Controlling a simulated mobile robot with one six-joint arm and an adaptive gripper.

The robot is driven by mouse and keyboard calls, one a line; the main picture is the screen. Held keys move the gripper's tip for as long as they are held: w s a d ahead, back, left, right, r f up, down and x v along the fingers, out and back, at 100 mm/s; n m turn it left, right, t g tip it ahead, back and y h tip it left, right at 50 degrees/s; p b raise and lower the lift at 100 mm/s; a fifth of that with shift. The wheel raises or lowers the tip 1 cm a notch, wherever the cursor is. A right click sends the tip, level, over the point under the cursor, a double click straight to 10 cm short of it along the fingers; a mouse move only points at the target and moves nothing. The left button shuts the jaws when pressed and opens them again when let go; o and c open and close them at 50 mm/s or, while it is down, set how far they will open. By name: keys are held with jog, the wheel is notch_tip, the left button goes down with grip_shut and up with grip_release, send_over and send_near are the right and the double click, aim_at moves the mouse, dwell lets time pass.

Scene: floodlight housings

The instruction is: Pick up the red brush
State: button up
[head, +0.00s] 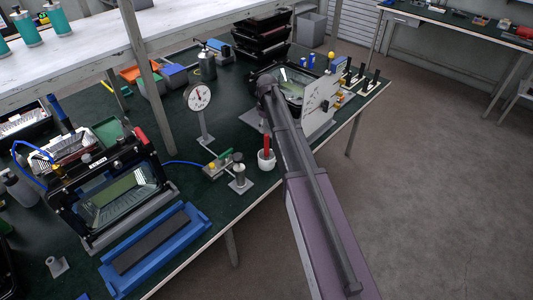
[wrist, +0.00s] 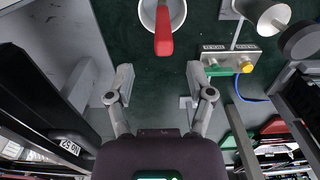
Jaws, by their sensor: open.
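The red brush (head: 267,145) stands with its red handle up in a white cup (head: 266,163) near the front edge of the green bench, just left of my arm in the head view. In the wrist view the brush handle (wrist: 164,35) and cup (wrist: 147,14) are at the top centre. My gripper (wrist: 160,78) is open and empty. Its two fingers are spread, and the handle lies beyond the fingertips, roughly centred between them, not touching. The brush's lower end is hidden in the cup. My arm hides the gripper fingers in the head view.
A dial gauge on a stand (head: 199,97) and a small fixture with a green handle and yellow button (wrist: 229,68) are near the cup. A floodlight housing (head: 118,190) and blue tray (head: 155,248) lie left. A grey panel (head: 318,105) stands behind my arm.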

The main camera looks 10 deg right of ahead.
aim_at(267, 134)
jog(key=shift+s+a+f+b, duration=0.1)
jog(key=shift+s+f+b, duration=0.05)
jog(key=shift+f+b, duration=0.7)
jog(key=shift+s+f+b, duration=0.15)
jog(key=shift+f+b, duration=0.65)
jog(key=shift+f, duration=0.05)
jog(key=shift+f+b, duration=0.85)
jog(key=shift+f, duration=0.05)
grip_shut()
